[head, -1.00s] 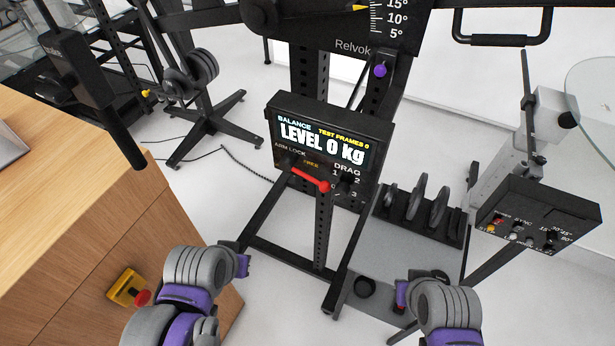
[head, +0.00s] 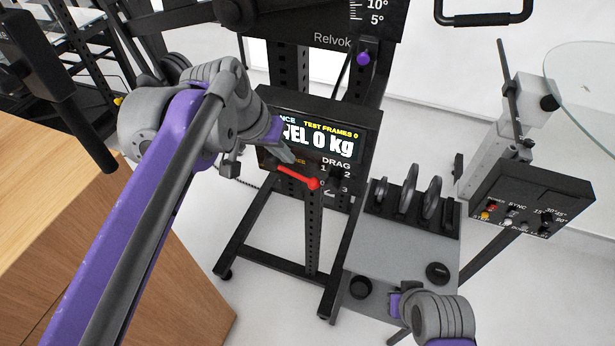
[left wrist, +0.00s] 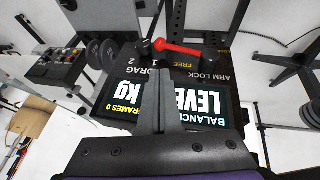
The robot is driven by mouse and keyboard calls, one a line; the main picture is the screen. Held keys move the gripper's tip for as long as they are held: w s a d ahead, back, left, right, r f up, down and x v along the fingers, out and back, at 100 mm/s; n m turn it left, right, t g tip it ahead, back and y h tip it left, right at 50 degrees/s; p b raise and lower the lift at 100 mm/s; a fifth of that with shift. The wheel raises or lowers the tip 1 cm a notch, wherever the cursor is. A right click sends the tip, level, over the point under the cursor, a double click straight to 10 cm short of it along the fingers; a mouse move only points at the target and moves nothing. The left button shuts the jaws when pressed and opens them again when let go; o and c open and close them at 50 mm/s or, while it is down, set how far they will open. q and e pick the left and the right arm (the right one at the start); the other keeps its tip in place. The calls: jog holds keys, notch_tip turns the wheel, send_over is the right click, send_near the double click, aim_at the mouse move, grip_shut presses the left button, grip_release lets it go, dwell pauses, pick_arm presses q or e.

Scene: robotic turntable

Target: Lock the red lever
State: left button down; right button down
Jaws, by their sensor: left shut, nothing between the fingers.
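The red lever (head: 296,176) is on the front of the black display box (head: 372,128), below its screen. It slants down to the right and ends in a red knob. My left gripper (head: 288,155) is shut and empty, just above the lever's left end in the head view, and covers the left part of the screen and labels. In the left wrist view the lever (left wrist: 180,47) lies beyond the shut fingertips (left wrist: 158,78), near the yellow FREE and ARM LOCK labels. I see a gap there. My right gripper (head: 396,303) is low at the right, away from the box; its fingers are unclear.
A DRAG dial (head: 336,171) is right of the lever. A weight rack (head: 410,215) stands to the right, and a control box (head: 530,195) further right. A wooden cabinet (head: 150,270) is at left. A purple knob (head: 363,58) is above the display.

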aim_at(310, 185)
pick_arm(q)
jog(key=b+x, duration=0.1)
jog(key=x, duration=1.3)
jog(key=shift+d+f, duration=0.1)
jog(key=shift+d+f+y+b, duration=0.1)
jog(key=shift+f+y+b, duration=0.2)
jog(key=shift+f+y, duration=0.3)
jog(key=shift+f+m+t+y, duration=0.3)
jog(key=shift+f, duration=0.05)
jog(key=w+a+f+m+t+y+b, duration=0.2)
jog(key=a+f+t+y+b, duration=0.2)
jog(key=f+y, duration=0.5)
jog(key=shift+a+m+y+b, duration=0.4)
jog(key=shift+a+y+b, duration=0.3)
jog(key=shift+a, duration=0.8)
